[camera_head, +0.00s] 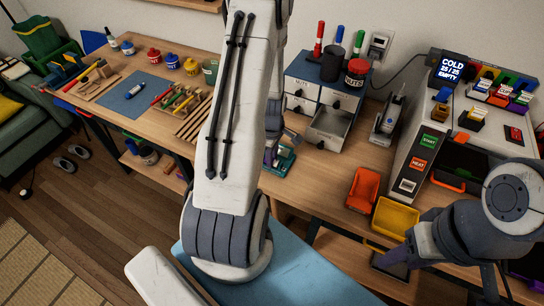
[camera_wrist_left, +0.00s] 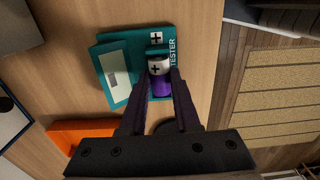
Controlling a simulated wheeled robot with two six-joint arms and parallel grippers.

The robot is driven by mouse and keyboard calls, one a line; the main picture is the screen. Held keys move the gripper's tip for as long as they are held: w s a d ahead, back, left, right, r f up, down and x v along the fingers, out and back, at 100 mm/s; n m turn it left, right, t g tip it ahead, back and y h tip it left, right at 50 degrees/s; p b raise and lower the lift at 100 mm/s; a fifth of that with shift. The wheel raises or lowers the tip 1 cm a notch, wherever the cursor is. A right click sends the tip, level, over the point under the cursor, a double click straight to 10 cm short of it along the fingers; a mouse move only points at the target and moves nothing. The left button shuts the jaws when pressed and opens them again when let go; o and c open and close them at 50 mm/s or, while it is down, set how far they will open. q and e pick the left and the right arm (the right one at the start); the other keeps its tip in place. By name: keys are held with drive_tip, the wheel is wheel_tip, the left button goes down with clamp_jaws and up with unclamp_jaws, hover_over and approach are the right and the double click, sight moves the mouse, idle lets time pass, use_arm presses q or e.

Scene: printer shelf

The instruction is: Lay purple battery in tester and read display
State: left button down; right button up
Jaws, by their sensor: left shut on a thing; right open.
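The purple battery (camera_wrist_left: 161,88), with a white end marked plus, is held between the fingers of my left gripper (camera_wrist_left: 160,74) in the left wrist view. My left gripper is shut on it. The battery is over the teal tester (camera_wrist_left: 110,52), its plus end toward the tester's plus mark. I cannot tell whether it touches the slot. The tester's pale display (camera_wrist_left: 119,85) shows no reading I can make out. In the head view the tester (camera_head: 285,160) is partly hidden behind my left arm. My right gripper (camera_head: 393,264) is low at the right, away from the tester, open.
A drawer cabinet (camera_head: 302,83) with one drawer pulled out stands behind the tester. An orange holder (camera_head: 363,189) and a yellow bin (camera_head: 396,217) are to its right, near the printer (camera_head: 423,140). A wooden rack (camera_head: 181,110) and blue mat (camera_head: 128,97) lie left.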

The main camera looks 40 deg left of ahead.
idle(0.3)
use_arm(q)
drive_tip(key=c, duration=0.6)
unclamp_jaws()
drive_tip(key=shift+o, duration=0.2)
drive_tip(key=shift+r+p, duration=2.95)
drive_tip(key=shift+r, duration=0.6)
